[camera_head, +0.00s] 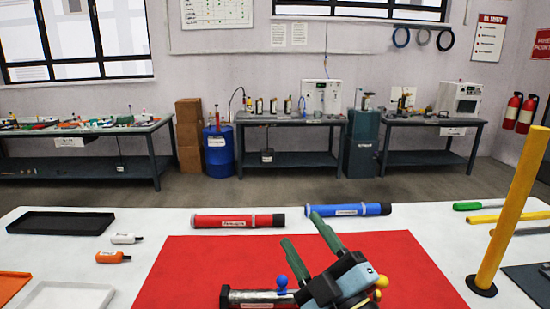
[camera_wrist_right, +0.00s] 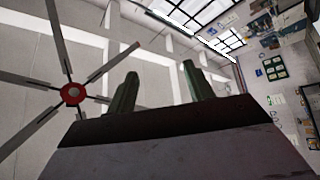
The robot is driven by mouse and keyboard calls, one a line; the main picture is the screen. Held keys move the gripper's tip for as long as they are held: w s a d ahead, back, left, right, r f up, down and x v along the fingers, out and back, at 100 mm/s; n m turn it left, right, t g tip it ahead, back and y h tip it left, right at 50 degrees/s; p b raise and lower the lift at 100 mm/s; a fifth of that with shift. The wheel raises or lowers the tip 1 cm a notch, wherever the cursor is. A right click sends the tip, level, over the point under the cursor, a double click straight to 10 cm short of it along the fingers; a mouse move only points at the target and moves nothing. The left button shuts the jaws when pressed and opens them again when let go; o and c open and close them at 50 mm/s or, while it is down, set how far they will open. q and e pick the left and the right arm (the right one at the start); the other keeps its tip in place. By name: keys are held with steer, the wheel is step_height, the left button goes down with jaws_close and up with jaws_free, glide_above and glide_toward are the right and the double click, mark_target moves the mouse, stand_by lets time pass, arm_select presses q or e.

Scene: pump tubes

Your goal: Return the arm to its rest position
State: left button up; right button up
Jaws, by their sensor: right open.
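My right gripper (camera_head: 306,244) is in the lower middle of the head view, above the red mat (camera_head: 200,265). Its two green fingers are spread apart with nothing between them. In the right wrist view the open fingers (camera_wrist_right: 158,92) point up toward the ceiling and windows. A dark tube with a metal end (camera_head: 255,298) and a blue knob lies on the mat, partly hidden behind my right gripper. A red tube (camera_head: 236,221) and a blue tube (camera_head: 348,210) lie on the white table behind the mat. My left gripper is not in view.
On the left are a black tray (camera_head: 60,223), a white tray (camera_head: 65,297) and two small bottles (camera_head: 112,257). On the right a yellow post (camera_head: 512,210) stands upright near a green-handled tool (camera_head: 468,206). The mat's left part is clear. Workbenches stand beyond the table.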

steer(key=s+d+f+m+g+h, duration=0.25)
steer(key=d+f+m+h, duration=0.35)
steer(key=f, duration=0.3)
steer(key=s+d+f+m+g+h, duration=0.2)
steer(key=d+f+m+g+h, duration=0.35)
steer(key=f, duration=0.45)
steer(key=s+d+f+m+g, duration=0.2)
steer(key=s+d+f+g, duration=0.15)
steer(key=s+f, duration=0.45)
steer(key=s+d+f+m+g, duration=0.2)
steer(key=s+f+g, duration=0.25)
steer(key=s, duration=0.65)
step_height(320, 180, down, 23)
steer(key=s+g, duration=0.1)
steer(key=g, duration=0.1)
steer(key=s+d+f, duration=0.2)
steer(key=s+f, duration=1.3)
steer(key=s, duration=0.2)
steer(key=shift+d+f+n+g, duration=0.25)
steer(key=shift+d+n+g, duration=0.1)
steer(key=shift+d+g, duration=0.05)
